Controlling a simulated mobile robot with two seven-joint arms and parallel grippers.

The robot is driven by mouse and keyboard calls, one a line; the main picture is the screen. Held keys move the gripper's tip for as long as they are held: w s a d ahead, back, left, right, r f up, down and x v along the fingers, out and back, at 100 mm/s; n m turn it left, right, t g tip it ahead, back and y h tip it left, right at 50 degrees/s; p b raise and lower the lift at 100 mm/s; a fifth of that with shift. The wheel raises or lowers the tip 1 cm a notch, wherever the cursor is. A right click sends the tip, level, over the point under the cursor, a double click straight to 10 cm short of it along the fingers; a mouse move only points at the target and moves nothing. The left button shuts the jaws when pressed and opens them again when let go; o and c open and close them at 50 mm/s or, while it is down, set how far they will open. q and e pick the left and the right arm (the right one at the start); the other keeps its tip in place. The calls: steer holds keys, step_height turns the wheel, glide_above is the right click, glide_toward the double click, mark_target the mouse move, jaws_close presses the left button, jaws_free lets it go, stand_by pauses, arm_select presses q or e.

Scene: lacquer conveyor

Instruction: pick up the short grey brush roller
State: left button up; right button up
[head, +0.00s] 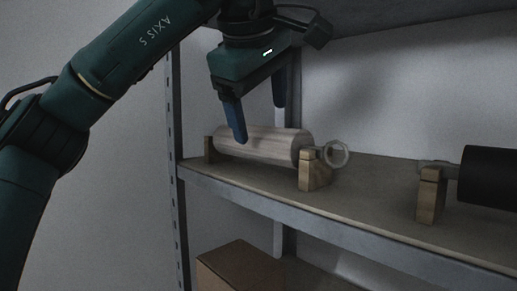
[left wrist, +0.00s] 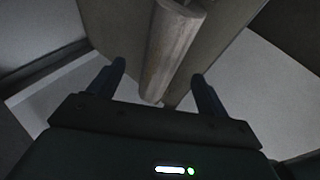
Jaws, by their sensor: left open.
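The short grey brush roller (head: 264,144) lies on two wooden cradle blocks on a shelf in the head view. A pale ring (head: 337,154) shows at its right end. My left gripper (head: 259,122) is open and points down just above the roller, with its blue near finger overlapping the roller's left part in the picture. In the left wrist view the roller (left wrist: 170,50) runs between the two open fingers of my left gripper (left wrist: 158,85). I cannot tell whether either finger touches it. My right gripper is not in view.
The shelf board (head: 375,196) has a metal front edge. A black roller (head: 487,177) lies on a wooden block (head: 431,197) at the right. Another shelf (head: 400,12) hangs above, near my left gripper. A metal upright (head: 176,120) stands left of the roller. A cardboard box (head: 240,270) sits below.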

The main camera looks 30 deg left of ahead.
mark_target(264, 130)
arm_select(q)
steer(key=shift+s+f+x, duration=0.1)
steer(key=shift+s+x, duration=0.05)
steer(key=shift+x, duration=1.35)
steer(key=shift+s+f+x, duration=0.1)
steer(key=shift+x, duration=1.4)
steer(key=shift+d, duration=0.15)
steer(key=shift+c, duration=0.5)
steer(key=c, duration=1.1)
steer(key=shift+r, duration=0.15)
steer(key=shift+c, duration=0.2)
